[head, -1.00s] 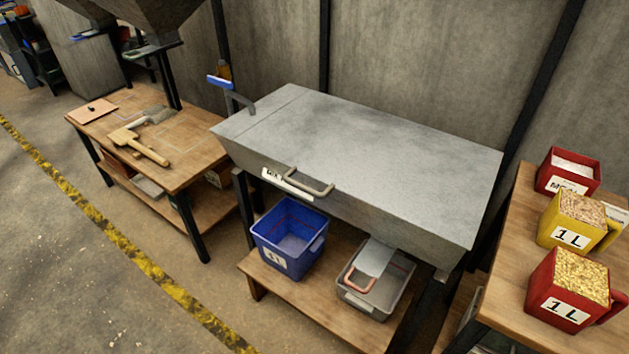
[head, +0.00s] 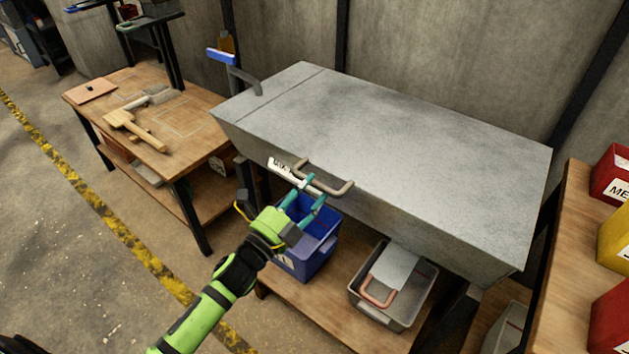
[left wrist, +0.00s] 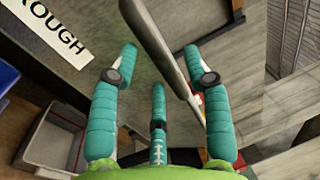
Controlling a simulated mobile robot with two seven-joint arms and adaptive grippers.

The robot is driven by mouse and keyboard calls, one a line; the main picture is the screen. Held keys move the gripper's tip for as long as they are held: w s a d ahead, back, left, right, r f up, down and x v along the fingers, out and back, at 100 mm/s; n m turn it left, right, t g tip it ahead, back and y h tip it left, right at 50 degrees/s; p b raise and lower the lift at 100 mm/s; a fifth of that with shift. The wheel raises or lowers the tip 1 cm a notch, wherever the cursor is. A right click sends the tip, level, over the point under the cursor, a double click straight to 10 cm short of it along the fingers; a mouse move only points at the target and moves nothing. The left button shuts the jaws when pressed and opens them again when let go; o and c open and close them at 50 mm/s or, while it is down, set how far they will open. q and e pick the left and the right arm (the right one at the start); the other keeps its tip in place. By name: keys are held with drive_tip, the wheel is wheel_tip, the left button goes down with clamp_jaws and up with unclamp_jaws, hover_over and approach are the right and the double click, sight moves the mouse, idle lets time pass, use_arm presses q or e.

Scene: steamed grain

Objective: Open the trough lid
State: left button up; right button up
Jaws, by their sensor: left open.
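The trough (head: 430,228) is a grey metal box, and its flat lid (head: 400,130) lies closed on top. My left gripper (head: 314,191) is open at this handle, reaching up from the lower left. In the left wrist view the handle bar (left wrist: 158,48) runs between the spread teal fingers (left wrist: 161,58), with no clear grip on it. Whether a finger touches it, I cannot tell. My right gripper is not in view.
A blue bin (head: 318,255) and a grey tub (head: 418,310) with a scoop stand on the shelf below. A wooden table (head: 190,140) with a mallet is at left. Red and yellow containers stand on a table (head: 565,270) at right.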

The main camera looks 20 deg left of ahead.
use_arm(q)
drive_tip(key=shift+x, duration=1.1)
drive_tip(key=shift+w+d, duration=0.1)
drive_tip(key=shift+w, duration=0.15)
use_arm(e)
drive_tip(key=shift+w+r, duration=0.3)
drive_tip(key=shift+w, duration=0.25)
